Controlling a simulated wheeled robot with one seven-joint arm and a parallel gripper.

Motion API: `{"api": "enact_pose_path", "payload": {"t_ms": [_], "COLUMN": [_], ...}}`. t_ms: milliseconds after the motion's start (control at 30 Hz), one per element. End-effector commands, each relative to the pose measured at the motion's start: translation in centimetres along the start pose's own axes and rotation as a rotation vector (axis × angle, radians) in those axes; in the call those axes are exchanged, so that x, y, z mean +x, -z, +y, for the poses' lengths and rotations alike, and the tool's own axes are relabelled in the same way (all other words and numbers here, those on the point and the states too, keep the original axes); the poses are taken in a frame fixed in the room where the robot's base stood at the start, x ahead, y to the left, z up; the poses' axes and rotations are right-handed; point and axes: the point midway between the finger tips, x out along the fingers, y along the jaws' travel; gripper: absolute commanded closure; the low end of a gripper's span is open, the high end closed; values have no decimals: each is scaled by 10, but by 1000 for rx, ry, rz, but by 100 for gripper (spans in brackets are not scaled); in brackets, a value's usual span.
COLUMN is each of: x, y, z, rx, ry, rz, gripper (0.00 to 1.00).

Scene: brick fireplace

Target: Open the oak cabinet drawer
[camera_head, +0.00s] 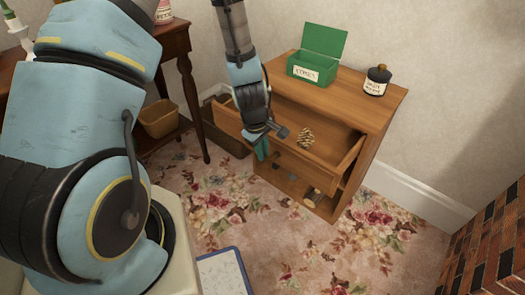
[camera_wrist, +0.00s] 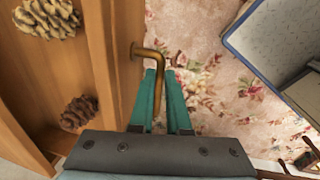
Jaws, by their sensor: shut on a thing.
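The oak cabinet (camera_head: 375,115) stands against the wall. Its top drawer (camera_head: 318,168) is pulled well out, with its inside showing. My gripper (camera_head: 262,148) is at the drawer's front face. In the wrist view, the teal fingers of my gripper (camera_wrist: 163,88) are shut on a bent brass handle (camera_wrist: 148,54), one finger on each side of it. The drawer front (camera_wrist: 120,60) is just left of the fingers. A pale pine cone (camera_head: 305,138) lies in the drawer. The wrist view shows a brown cone (camera_wrist: 78,112) in it too.
A green open box (camera_head: 313,66) labelled in black and a dark-lidded jar (camera_head: 376,82) stand on the cabinet top. A dark wooden table (camera_head: 183,60) is at left, with a tan bin (camera_head: 160,118) below. A blue-edged board (camera_head: 222,272) lies in front. Brickwork (camera_head: 492,245) is at right.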

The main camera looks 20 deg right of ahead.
Motion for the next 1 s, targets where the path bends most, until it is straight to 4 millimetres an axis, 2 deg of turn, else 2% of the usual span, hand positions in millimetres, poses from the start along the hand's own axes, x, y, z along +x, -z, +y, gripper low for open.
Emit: {"api": "enact_pose_path", "payload": {"t_ms": [33, 67, 300, 533, 667, 767, 1000], "x": [0, 0, 0, 0, -8, -22, -68], "y": [1, 1, 0, 0, 1, 1, 1], "z": [0, 0, 0, 0, 1, 1, 2], "rx": [-1, -1, -1, 0, 0, 1, 2], "ry": [0, 0, 0, 0, -1, -2, -4], "rz": [1, 1, 1, 0, 1, 2, 3], "gripper": [100, 82, 55, 55, 55, 55, 55]}}
